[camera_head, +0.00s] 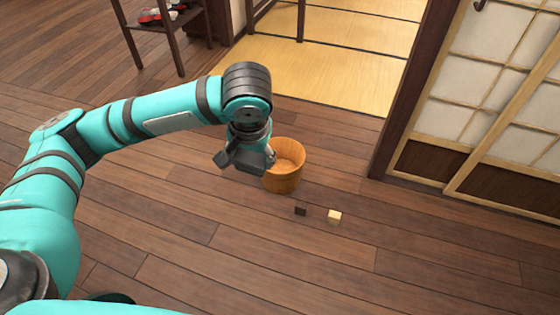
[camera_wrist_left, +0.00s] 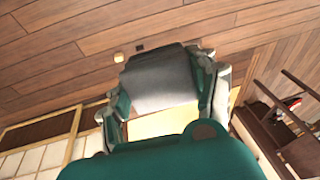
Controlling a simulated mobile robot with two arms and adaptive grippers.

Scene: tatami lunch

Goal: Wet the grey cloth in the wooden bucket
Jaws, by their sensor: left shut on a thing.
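The wooden bucket (camera_head: 283,182) stands upright on the plank floor in the head view, its open top showing a pale inside. My left gripper (camera_head: 246,163) is at the bucket's left side in the picture and overlaps part of its rim. I cannot tell its height over the bucket. In the left wrist view the grey cloth (camera_wrist_left: 160,80) lies between the fingers of my left gripper (camera_wrist_left: 163,100), which is shut on it. The cloth is hard to make out in the head view. The bucket cannot be made out in the wrist view. My right gripper is not in view.
A small dark block (camera_head: 300,211) and a cream block (camera_head: 334,216) lie on the floor in front of the bucket. Sliding paper doors (camera_head: 490,75) stand at the right, yellow tatami (camera_head: 335,65) behind. A dark wooden shelf (camera_head: 160,30) is at the upper left. The front floor is clear.

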